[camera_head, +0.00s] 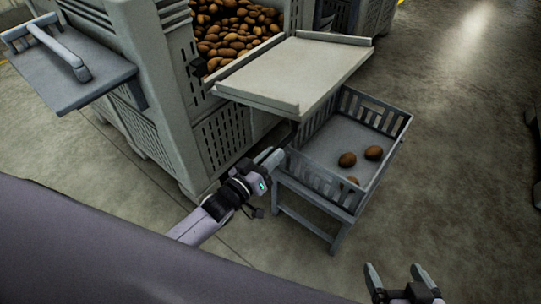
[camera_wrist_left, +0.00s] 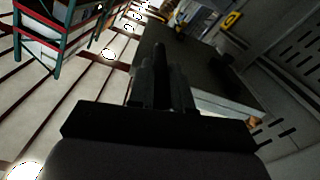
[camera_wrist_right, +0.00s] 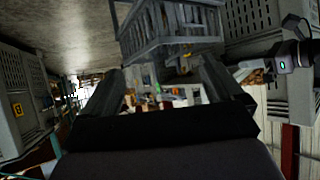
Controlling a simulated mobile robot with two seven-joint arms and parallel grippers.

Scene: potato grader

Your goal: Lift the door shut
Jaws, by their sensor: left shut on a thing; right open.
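The door (camera_head: 300,72) is a pale flat panel with raised side edges, hanging open and roughly level from the front of the large grey potato bin (camera_head: 165,75). My left gripper (camera_head: 272,157) is below the door's near corner, shut on a thin dark bar (camera_head: 291,132) that looks like the door's handle. In the left wrist view the dark underside of the door (camera_wrist_left: 200,75) rises beyond the fingers, with the bar between them; the exact contact is too dark to see. My right gripper (camera_head: 400,278) is open and empty at the bottom right.
A slatted grey crate on legs (camera_head: 345,205) stands under and right of the door, with a few potatoes (camera_head: 347,160) inside. Many potatoes (camera_head: 235,30) fill the bin opening behind the door. A grey shelf with a rail (camera_head: 75,75) juts out at left.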

